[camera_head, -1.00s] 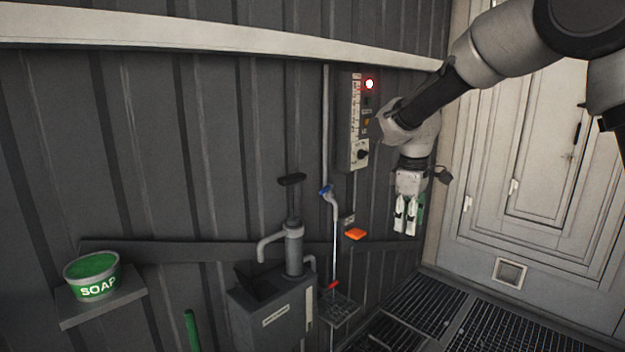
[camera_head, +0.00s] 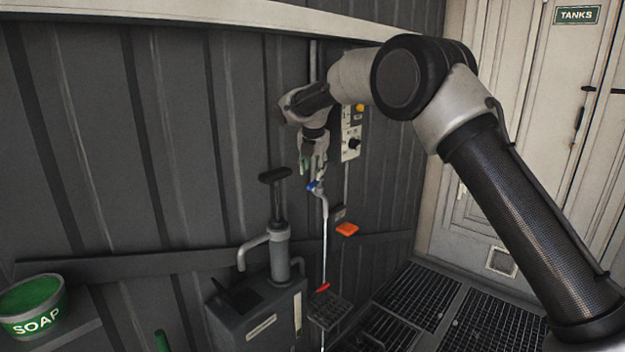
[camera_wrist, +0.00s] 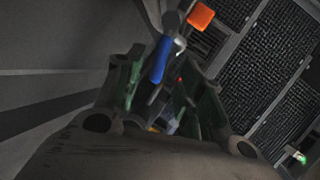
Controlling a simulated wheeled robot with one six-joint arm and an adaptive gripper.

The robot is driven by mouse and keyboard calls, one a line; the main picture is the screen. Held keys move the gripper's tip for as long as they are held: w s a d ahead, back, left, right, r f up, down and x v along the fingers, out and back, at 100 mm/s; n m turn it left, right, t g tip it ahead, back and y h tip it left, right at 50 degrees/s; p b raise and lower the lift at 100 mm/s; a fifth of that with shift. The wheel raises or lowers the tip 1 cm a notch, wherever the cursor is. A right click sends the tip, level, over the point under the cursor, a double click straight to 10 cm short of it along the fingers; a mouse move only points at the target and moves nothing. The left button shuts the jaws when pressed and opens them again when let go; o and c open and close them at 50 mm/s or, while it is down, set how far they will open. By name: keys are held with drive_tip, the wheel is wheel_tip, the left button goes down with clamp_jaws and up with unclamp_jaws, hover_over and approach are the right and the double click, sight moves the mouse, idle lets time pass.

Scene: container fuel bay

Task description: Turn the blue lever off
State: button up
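The blue lever (camera_head: 314,187) sits on the thin vertical pipe on the dark ribbed wall, just below my gripper (camera_head: 311,168). In the wrist view the blue lever (camera_wrist: 161,60) shows in the gap between the two green-padded fingertips of my gripper (camera_wrist: 160,68). The fingers stand apart, with the lever's far end reaching past them. I cannot tell whether either finger touches it. My wrist and arm hide part of the pipe above the lever.
An orange block (camera_head: 347,229) and a red handle (camera_head: 323,287) lie lower by the pipe. A hand pump (camera_head: 280,250) stands to the left, its black handle near my gripper's height. A control panel (camera_head: 351,140) is behind my arm. A green soap tub (camera_head: 32,305) is far left.

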sight(313, 182)
drive_tip(key=x, duration=0.5)
drive_tip(key=shift+f, duration=0.2)
clamp_jaws()
